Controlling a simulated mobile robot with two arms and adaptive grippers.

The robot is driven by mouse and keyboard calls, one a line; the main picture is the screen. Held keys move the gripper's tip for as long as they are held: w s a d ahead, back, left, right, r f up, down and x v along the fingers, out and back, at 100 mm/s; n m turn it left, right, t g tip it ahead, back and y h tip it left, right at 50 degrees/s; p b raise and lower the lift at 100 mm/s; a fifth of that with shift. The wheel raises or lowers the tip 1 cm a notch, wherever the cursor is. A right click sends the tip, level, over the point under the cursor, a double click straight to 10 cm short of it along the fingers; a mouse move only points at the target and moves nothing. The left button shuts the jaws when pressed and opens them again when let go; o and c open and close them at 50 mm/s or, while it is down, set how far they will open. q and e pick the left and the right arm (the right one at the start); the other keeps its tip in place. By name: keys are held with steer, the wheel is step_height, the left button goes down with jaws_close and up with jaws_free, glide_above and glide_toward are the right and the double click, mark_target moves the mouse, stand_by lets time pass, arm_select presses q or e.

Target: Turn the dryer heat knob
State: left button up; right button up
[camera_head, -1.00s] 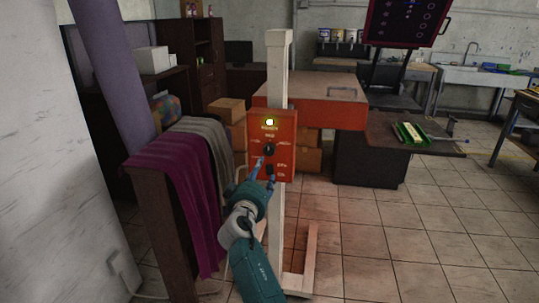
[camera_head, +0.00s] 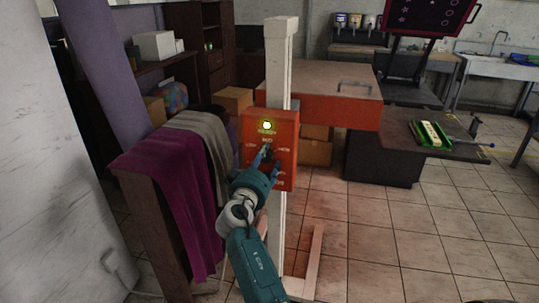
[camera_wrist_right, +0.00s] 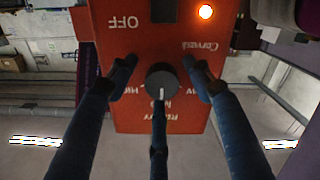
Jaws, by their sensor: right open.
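The red control box (camera_head: 284,167) sits on a white upright post below the dryer's flat red head (camera_head: 330,95). Its round grey heat knob (camera_wrist_right: 162,82) shows in the right wrist view, with a pale mark toward the picture's bottom. My right gripper (camera_head: 263,156) is in front of the box at the knob. In the right wrist view its fingers (camera_wrist_right: 162,70) are spread, one on each side of the knob, with a third below it. I cannot tell whether they touch it. The gripper partly hides the knob in the head view. My left gripper is not in view.
An orange lamp (camera_wrist_right: 205,12) glows near a dark switch (camera_wrist_right: 163,11) in the wrist view. Purple cloth (camera_head: 175,200) hangs left of the post. A dark table (camera_head: 385,165) stands right. Floor on the right is clear.

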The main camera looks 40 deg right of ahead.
steer(key=shift+a+r, duration=0.1)
steer(key=shift+s, duration=0.1)
steer(key=shift+c, duration=1)
steer(key=c, duration=0.9)
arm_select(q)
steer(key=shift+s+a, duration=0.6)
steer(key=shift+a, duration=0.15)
arm_select(e)
steer(key=shift+c, duration=0.2)
